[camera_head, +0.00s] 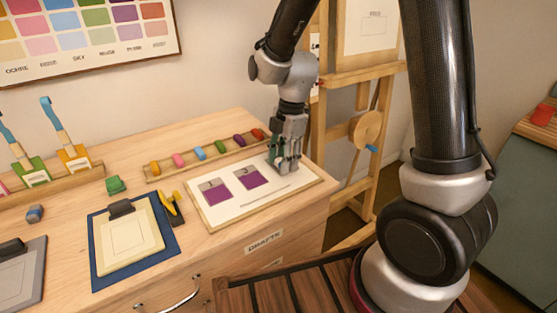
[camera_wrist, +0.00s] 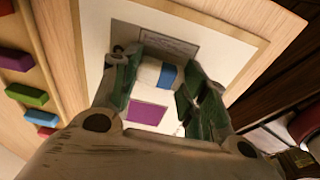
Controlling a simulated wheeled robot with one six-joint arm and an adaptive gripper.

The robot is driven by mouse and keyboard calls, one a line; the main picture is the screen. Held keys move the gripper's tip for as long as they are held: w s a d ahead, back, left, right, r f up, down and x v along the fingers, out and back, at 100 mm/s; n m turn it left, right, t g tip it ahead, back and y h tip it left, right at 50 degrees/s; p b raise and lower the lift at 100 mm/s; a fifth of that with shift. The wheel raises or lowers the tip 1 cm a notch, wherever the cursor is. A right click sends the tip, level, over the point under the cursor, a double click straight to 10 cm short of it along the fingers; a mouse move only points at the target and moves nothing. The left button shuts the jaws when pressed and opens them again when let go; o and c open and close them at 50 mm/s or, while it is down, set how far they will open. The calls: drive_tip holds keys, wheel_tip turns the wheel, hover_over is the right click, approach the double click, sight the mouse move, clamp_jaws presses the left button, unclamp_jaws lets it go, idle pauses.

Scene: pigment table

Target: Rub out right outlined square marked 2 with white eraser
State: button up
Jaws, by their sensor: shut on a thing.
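My gripper (camera_head: 285,165) is over the right end of a pale sheet (camera_head: 228,217) on the table, pointing down. In the wrist view its green fingers (camera_wrist: 161,88) are shut on the white eraser (camera_wrist: 149,73), which has a blue band. A grey outlined patch with faint marks (camera_wrist: 150,38) lies on the sheet just beyond the eraser; no number is readable on it. I cannot tell whether the eraser touches the sheet. Two purple squares (camera_head: 217,195) (camera_head: 256,180) lie left of my gripper; a purple patch (camera_wrist: 147,112) shows between the fingers.
A rack of coloured sticks (camera_head: 200,153) runs behind the sheet. A clipboard on a blue mat (camera_head: 172,247), a yellow-black tool (camera_head: 172,207) and a green block (camera_head: 116,185) lie to the left. An easel (camera_head: 363,75) stands behind on the right.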

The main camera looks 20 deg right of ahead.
drive_tip(key=shift+w+d, duration=0.25)
drive_tip(key=shift+d, duration=0.6)
drive_tip(key=shift+w+d, duration=0.25)
drive_tip(key=shift+d, duration=0.6)
drive_tip(key=shift+a, duration=0.1)
drive_tip(key=shift+s+a+f, duration=0.1)
drive_tip(key=shift+s+a, duration=0.2)
drive_tip(key=shift+a, duration=0.55)
drive_tip(key=shift+s+a+r, duration=0.1)
drive_tip(key=shift+s+a, duration=0.2)
drive_tip(key=shift+a, duration=0.6)
drive_tip(key=shift+s+a+f, duration=0.1)
drive_tip(key=shift+s+a, duration=0.2)
drive_tip(key=shift+a, duration=0.55)
wheel_tip(320, 180, up, 7)
drive_tip(key=shift+w, duration=0.1)
